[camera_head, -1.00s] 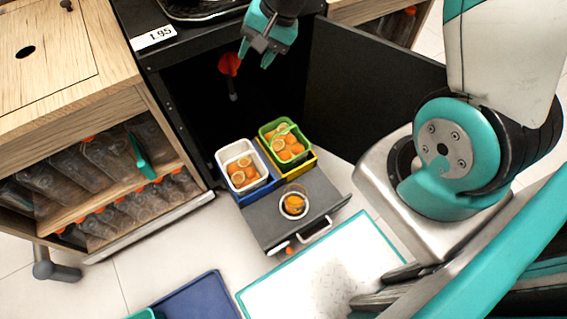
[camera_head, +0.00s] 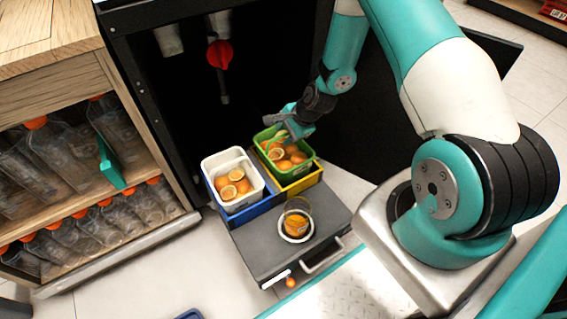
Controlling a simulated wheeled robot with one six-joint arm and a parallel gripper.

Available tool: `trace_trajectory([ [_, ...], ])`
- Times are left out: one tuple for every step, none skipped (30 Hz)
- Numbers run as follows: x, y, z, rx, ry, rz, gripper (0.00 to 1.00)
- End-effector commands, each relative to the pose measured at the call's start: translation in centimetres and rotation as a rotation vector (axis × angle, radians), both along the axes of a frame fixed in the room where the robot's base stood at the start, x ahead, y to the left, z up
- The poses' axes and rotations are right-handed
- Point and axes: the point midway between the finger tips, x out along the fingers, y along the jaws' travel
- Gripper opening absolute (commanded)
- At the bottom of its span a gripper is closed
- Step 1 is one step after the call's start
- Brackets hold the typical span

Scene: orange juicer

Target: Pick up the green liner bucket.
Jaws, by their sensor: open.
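The green liner bucket (camera_head: 302,171) is full of orange halves and sits in a yellow outer bin (camera_head: 306,182) on the pulled-out grey drawer. My gripper (camera_head: 281,132) is at the bucket's back rim, with its fingers pointing left. It is open. A light green handle or strip shows just below the fingers. I cannot tell whether the fingers touch the bucket or hover above it.
A white bucket (camera_head: 253,192) of orange halves stands left of it in a blue bin (camera_head: 240,216). A small round strainer (camera_head: 296,238) sits on the drawer (camera_head: 262,259) in front. Bottle shelves (camera_head: 75,232) stand left. The dark cabinet door is open at right.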

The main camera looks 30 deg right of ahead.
Motion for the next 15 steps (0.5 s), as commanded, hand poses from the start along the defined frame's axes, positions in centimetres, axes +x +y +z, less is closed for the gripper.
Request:
trace_trajectory([
  [0.3,0.5,-1.4,0.000,0.001,0.004,0.41],
  [0.4,0.7,-1.9,-0.001,0.001,0.004,0.41],
  [0.7,0.8,-2.4,0.000,0.001,0.004,0.41],
  [0.9,1.0,-2.7,0.000,0.001,0.003,0.41],
  [1.0,1.1,-2.9,0.000,0.001,0.003,0.41],
  [1.1,1.2,-3.1,0.000,0.001,0.003,0.41],
  [1.2,1.2,-3.1,0.000,0.000,0.002,0.41],
  [1.2,1.2,-3.1,0.000,0.000,0.002,0.41],
  [1.3,1.2,-3.0,0.000,0.000,0.002,0.41],
  [1.2,1.2,-2.9,0.000,0.000,0.002,0.41],
  [1.2,1.2,-2.9,0.000,0.000,0.002,0.41],
  [1.2,1.2,-2.9,0.000,0.000,0.002,0.41],
  [1.2,1.2,-2.9,0.000,0.000,0.002,0.39],
  [1.2,1.2,-2.9,0.000,0.000,0.002,0.32],
  [1.2,1.2,-2.9,0.000,0.000,0.002,0.23],
])
